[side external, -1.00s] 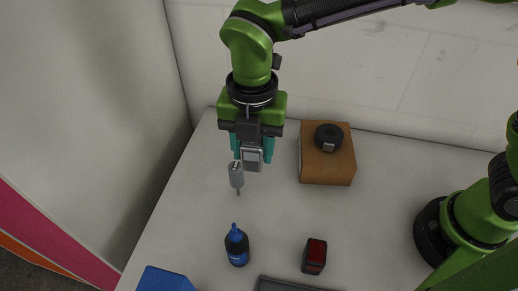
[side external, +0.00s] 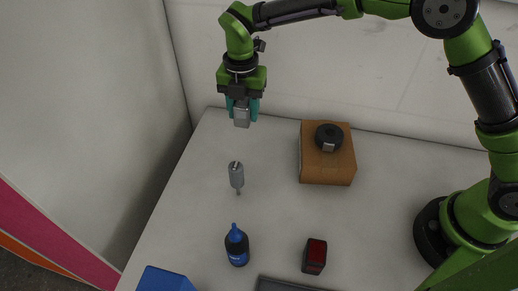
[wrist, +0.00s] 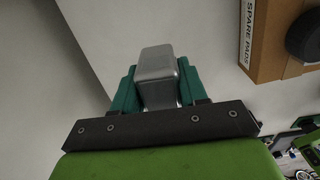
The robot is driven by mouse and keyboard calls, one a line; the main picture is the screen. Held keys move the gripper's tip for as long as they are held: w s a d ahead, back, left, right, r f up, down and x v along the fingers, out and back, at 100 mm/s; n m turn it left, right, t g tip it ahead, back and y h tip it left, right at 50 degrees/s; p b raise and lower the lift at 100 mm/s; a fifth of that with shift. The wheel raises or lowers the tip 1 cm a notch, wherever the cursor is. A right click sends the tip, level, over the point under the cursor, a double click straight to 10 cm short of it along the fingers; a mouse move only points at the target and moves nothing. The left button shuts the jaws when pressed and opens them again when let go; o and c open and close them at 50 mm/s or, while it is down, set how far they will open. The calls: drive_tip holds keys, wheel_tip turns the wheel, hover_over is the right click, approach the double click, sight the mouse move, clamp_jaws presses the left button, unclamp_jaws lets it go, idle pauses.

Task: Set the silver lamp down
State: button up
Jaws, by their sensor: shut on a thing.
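The silver lamp (side external: 241,117) is a small grey block held between the teal fingers of my gripper (side external: 241,110). My gripper is shut on it and holds it at the back left, apparently above the table. In the wrist view the lamp (wrist: 158,66) sticks out between the teal fingertips (wrist: 157,88), its rounded rectangular end facing away from my gripper. The lower part of the lamp is hidden by the fingers and the gripper body.
A grey tool (side external: 236,176) lies on the white table (side external: 275,215), with a blue-capped bottle (side external: 237,248) nearer. A brown box (side external: 328,168) carries a black round item (side external: 329,136). A red-and-black light (side external: 314,257), a blue bin (side external: 165,280) and a dark tray (side external: 285,285) are in front.

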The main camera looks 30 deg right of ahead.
wheel_tip(320, 180, down, 9)
idle(0.4)
drive_tip(key=shift+f, duration=0.15)
drive_tip(key=o, duration=1.1)
